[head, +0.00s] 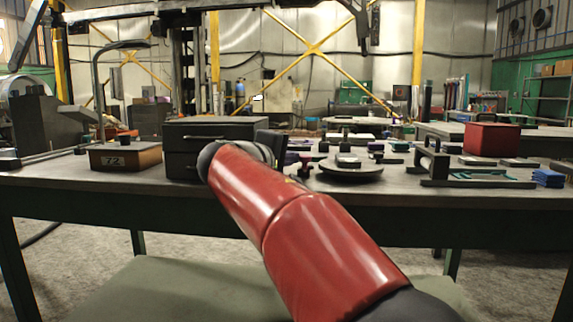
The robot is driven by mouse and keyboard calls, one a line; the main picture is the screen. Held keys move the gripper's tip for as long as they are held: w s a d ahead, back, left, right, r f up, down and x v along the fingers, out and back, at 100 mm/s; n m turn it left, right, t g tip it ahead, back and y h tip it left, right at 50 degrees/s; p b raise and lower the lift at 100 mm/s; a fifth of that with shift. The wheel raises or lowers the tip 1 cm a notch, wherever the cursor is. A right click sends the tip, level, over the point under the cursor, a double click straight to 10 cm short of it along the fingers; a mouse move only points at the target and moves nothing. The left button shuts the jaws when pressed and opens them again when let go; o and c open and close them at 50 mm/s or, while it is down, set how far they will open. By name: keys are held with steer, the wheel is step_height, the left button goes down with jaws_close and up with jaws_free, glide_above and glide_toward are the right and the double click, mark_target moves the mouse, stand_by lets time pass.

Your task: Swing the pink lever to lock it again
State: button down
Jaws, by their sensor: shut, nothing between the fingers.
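I cannot make out a pink lever in the head view. My red arm reaches forward from the lower right over the table and covers part of it. My gripper (270,144) is the dark part at the arm's far end, above the table beside the drawer box. It is shut and empty, and its fingertips are hard to make out. Small dark parts (304,166) stand on the table just right of it, too small to tell apart. A grey round plate (347,171) with a small block on it lies further right.
A dark drawer box (208,133) stands left of my gripper, with a wooden box marked 72 (125,157) further left. Right of the plate are a black handled frame (431,165), a red box (491,139) and blue pads (548,178). The table's (80,172) front left is clear.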

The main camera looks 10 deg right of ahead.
mark_target(310, 157)
steer(key=d+n+t+y+b, duration=0.1)
steer(key=s+d+n+t+y+b, duration=0.1)
steer(key=shift+f+y, duration=0.1)
steer(key=shift+y, duration=0.3)
steer(key=n+y, duration=0.1)
steer(key=d+n+t+y, duration=0.1)
steer(key=y, duration=0.1)
steer(key=d+n+t+y, duration=0.1)
steer(key=shift+s+r+n+y+p, duration=0.2)
steer(key=shift+s+n+y+p, duration=0.1)
steer(key=shift+s+n+p, duration=0.1)
steer(key=shift+w+d+f, duration=0.1)
steer(key=shift+w+d, duration=0.1)
steer(key=shift+d, duration=1.25)
